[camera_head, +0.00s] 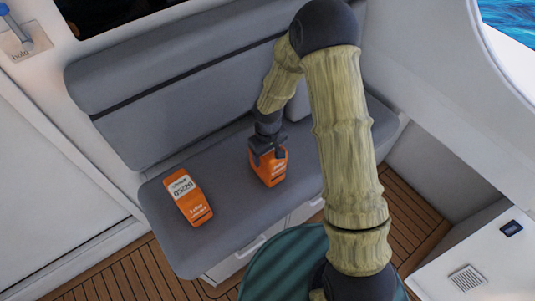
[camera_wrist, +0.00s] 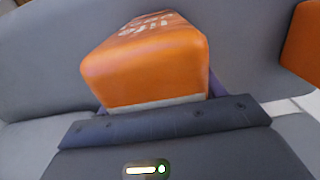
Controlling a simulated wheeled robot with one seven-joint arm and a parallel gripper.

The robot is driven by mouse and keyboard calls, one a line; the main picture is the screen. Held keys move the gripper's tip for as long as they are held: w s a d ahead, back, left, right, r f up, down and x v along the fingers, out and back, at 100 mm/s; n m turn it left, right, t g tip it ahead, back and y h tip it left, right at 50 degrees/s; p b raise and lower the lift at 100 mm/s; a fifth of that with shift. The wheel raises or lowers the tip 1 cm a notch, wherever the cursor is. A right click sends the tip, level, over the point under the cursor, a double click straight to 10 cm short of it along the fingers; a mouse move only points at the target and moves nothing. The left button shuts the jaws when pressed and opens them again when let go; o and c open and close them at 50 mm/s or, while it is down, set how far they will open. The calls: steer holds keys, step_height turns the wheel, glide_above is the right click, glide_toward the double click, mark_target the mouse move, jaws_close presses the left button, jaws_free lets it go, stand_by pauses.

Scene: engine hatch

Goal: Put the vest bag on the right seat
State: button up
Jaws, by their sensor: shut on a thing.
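An orange vest bag (camera_head: 271,168) with white lettering is in my gripper (camera_head: 267,152), toward the right part of the grey cushioned seat (camera_head: 235,212). The bag stands roughly upright. I cannot tell whether its base touches the cushion or is just above it. In the wrist view the same bag (camera_wrist: 145,65) fills the middle, in front of the dark gripper body (camera_wrist: 165,122); the fingers are mostly hidden. A second orange bag (camera_head: 188,197) with a white label lies on the left part of the seat. An orange bag also shows at the wrist view's right edge (camera_wrist: 303,45).
The grey backrest (camera_head: 170,95) rises behind the seat. A white cabinet with a vent (camera_head: 467,278) stands at the lower right. Wooden slatted floor (camera_head: 125,278) runs along the front. My arm covers part of the seat's right end. Bare cushion lies between the two bags.

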steer(key=shift+f, duration=0.15)
steer(key=shift+f, duration=0.2)
steer(key=o, duration=1.4)
step_height(320, 180, up, 12)
steer(key=shift+r, duration=0.2)
